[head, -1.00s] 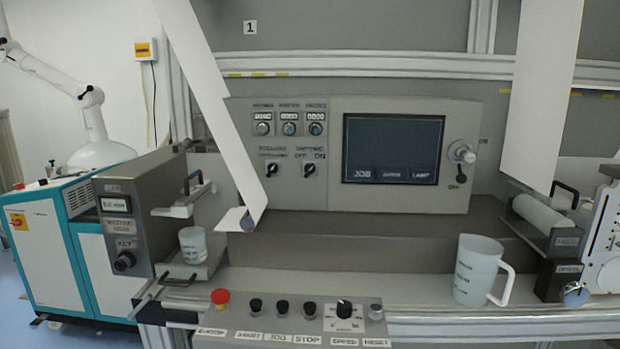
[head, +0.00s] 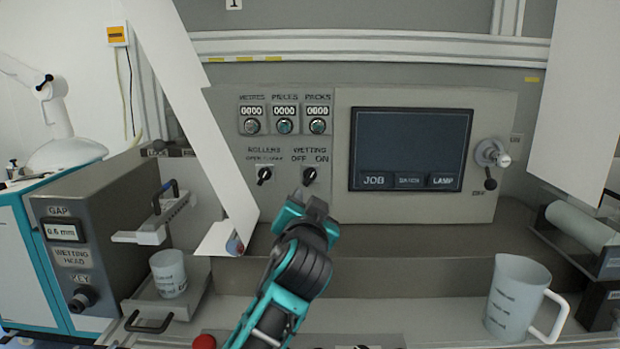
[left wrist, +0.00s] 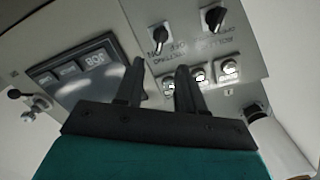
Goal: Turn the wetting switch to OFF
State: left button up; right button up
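The wetting switch (head: 310,175) is a small black knob on a pale plate below the WETTING OFF/ON label, left of the screen. Its pointer looks tilted up to the right, toward ON. My left gripper (head: 310,201) is just below the switch in the head view and partly hides the panel under it. In the left wrist view the panel is upside down. The switch (left wrist: 161,34) lies just beyond the fingertips of my left gripper (left wrist: 160,66). The two fingers are apart with nothing between them; I see no contact with the knob. My right gripper is not in view.
The similar rollers switch (head: 264,175) is close on the left. Counters (head: 285,118) sit above, and the screen (head: 411,149) is on the right. A white web sheet (head: 205,130) hangs at left. A measuring jug (head: 517,300) and a cup (head: 168,273) stand below.

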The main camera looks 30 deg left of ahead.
aim_at(309, 179)
pick_arm(q)
jog(key=p+x, duration=0.1)
jog(key=x, duration=1.1)
jog(key=shift+w+a+r, duration=0.15)
jog(key=shift+w+a, duration=0.05)
grip_shut()
